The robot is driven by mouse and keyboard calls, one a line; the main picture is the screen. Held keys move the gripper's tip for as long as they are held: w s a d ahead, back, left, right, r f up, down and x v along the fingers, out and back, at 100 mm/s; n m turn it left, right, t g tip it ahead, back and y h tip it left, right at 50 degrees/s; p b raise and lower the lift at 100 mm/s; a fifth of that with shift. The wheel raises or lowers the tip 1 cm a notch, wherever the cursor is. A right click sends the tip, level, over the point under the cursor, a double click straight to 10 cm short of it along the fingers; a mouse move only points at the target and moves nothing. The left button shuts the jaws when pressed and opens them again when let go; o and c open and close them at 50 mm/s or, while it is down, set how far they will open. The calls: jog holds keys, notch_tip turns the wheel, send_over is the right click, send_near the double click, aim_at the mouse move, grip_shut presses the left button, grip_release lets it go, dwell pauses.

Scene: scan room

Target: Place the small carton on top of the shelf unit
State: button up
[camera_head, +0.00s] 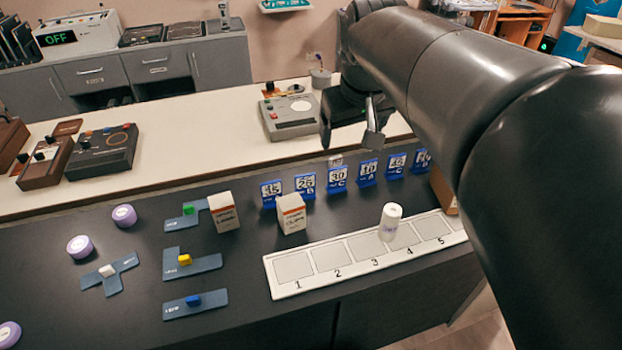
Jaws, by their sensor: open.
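I cannot tell which one the task means. My gripper (350,132) is open above the pale back ledge, behind and to the right of both cartons, and nothing shows between its fingers. My arm covers much of the right side. I cannot make out a shelf unit for certain. A brown box-like thing (443,190) is partly hidden behind my arm.
A white numbered strip (285,290) lies along the front edge, with a white bottle (390,220) on it. Several blue number cards (338,180) stand behind. Blue-grey plates (195,303) with coloured blocks and purple-and-white discs (80,247) lie left. Control boxes (102,152) sit on the ledge.

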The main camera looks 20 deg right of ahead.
jog(key=s+a+f+t+y, duration=0.1)
jog(key=s+a+f, duration=0.6)
jog(key=s, duration=0.4)
jog(key=shift+s+a+f, duration=0.15)
jog(key=shift+a+f, duration=0.2)
jog(key=shift+f, duration=0.45)
